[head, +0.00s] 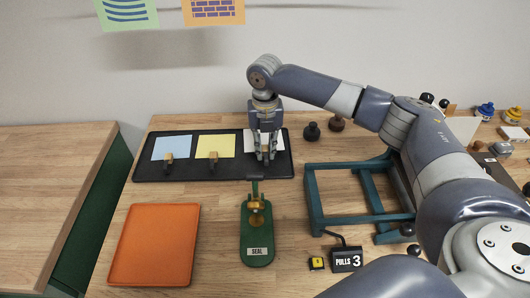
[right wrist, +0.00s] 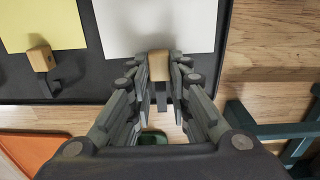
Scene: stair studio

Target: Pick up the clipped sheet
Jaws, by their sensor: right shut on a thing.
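Three sheets lie on a dark tray (head: 222,175): a blue sheet (head: 173,147), a yellow sheet (head: 215,146) and a white sheet (head: 250,136). Each of the blue and yellow sheets has a wooden clip block at its front edge. My right gripper (head: 266,158) reaches down over the white sheet and partly covers it in the head view. In the right wrist view, the fingers (right wrist: 160,88) are shut on a wooden clip block (right wrist: 159,65) at the edge of the white sheet (right wrist: 155,25). My left gripper is not in view.
A green press marked SEAL (head: 257,235) stands in front of the tray. An orange tray (head: 155,245) lies at front left. A teal frame (head: 325,222) stands on the right, near a "PULLS 3" counter (head: 346,260). Dark knobs (head: 312,131) stand behind.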

